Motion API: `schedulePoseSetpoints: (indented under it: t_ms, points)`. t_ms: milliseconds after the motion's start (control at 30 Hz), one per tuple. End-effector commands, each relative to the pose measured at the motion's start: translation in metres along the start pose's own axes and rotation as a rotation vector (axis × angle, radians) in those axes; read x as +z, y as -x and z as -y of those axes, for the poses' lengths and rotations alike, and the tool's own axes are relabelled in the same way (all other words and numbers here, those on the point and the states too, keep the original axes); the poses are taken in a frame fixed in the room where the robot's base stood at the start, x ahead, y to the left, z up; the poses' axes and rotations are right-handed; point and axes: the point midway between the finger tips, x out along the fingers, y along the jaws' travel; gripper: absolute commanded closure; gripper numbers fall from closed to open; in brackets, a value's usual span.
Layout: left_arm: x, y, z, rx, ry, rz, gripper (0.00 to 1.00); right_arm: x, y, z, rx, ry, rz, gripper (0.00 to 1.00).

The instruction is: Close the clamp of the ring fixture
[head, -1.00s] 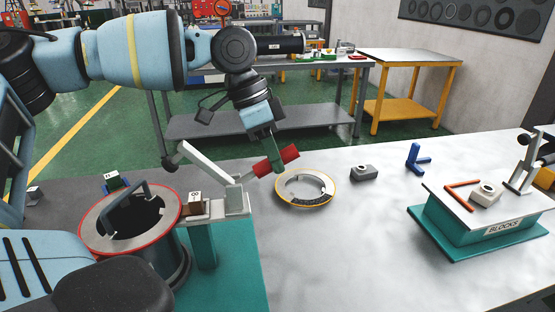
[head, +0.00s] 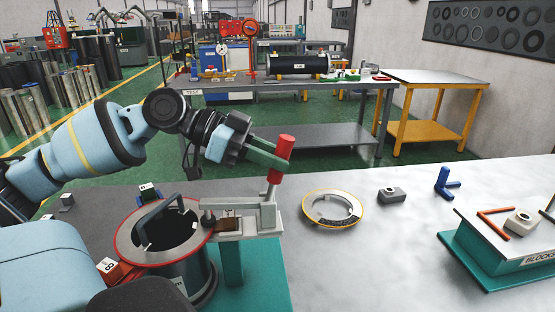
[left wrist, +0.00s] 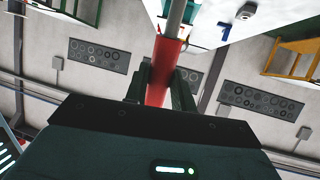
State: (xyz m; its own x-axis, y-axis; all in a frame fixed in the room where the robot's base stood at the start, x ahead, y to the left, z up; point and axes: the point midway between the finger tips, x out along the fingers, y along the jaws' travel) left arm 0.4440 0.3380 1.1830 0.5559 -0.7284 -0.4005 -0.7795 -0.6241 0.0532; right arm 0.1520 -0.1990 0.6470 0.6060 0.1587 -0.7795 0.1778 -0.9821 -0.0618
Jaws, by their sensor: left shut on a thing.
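The clamp's red handle (head: 284,150) stands nearly upright on its grey bracket (head: 268,215). My left gripper (head: 270,158) is shut on it. The handle also shows between the fingers in the left wrist view (left wrist: 163,72). The clamp's pale arm (head: 232,211) lies low and about level, pointing left. Its dark tip (head: 208,217) is at the right rim of the red-edged ring (head: 130,240); I cannot tell whether it presses on it. The ring sits on a dark cylinder (head: 190,272), with a dark grey handle across its opening. My right gripper is not in view.
A teal post (head: 231,262) carries the clamp. On the pale table lie a yellow-edged ring (head: 332,209), a grey block (head: 392,195) and a blue bracket (head: 446,183). A teal blocks stand (head: 490,255) is at right. The table between is clear.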

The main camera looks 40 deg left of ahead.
Motion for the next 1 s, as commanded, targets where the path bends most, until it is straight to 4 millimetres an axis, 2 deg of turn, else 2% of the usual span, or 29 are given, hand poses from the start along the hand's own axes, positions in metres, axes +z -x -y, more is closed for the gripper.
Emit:
schedulePoseSetpoints:
  t_ms: [233, 733, 767, 900, 1000]
  points:
    - [-0.0011, 0.0024, -0.0004, -0.002, -0.016, -0.071, 1.00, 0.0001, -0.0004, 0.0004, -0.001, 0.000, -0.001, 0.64]
    - [-0.0019, 0.0035, -0.0004, -0.004, -0.022, -0.083, 1.00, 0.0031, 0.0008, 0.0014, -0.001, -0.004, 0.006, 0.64]
    - [-0.0019, 0.0035, -0.0004, -0.004, -0.022, -0.083, 0.71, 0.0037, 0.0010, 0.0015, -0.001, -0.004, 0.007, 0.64]
    - [-0.0012, 0.0030, -0.0004, -0.003, -0.020, -0.082, 0.53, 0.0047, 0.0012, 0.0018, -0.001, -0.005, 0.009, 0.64]
    - [-0.0008, 0.0027, -0.0005, -0.003, -0.019, -0.081, 0.53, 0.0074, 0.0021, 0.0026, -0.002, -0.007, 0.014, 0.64]
